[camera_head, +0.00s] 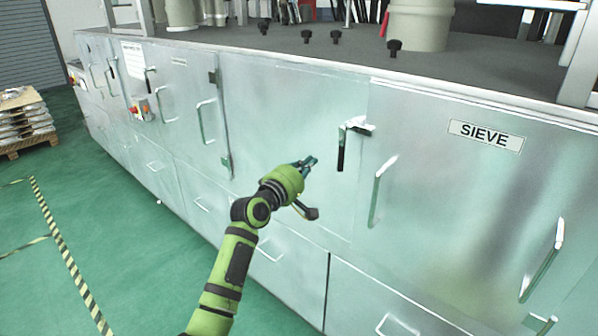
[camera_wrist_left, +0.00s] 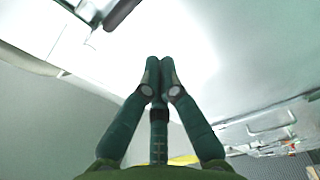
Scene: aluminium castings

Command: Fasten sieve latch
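The sieve latch (camera_head: 342,152) is on the steel cabinet front, left of the door labelled SIEVE (camera_head: 486,136). It has a bright metal bracket at the top, and its black handle hangs straight down. My left gripper (camera_head: 309,162) is just left of the handle and apart from it. Its fingertips (camera_wrist_left: 160,66) are together in the left wrist view, with nothing seen between them. The latch's black handle (camera_wrist_left: 121,13) also shows at the top of that view, beyond the fingertips. My right gripper is not in view.
A bar handle (camera_head: 378,190) stands out right of the latch, and another (camera_head: 206,121) left of my gripper. Black knobs (camera_head: 394,47) stand on the dark cabinet top. A loaded pallet (camera_head: 25,120) is at far left. The green floor beside the cabinet is clear.

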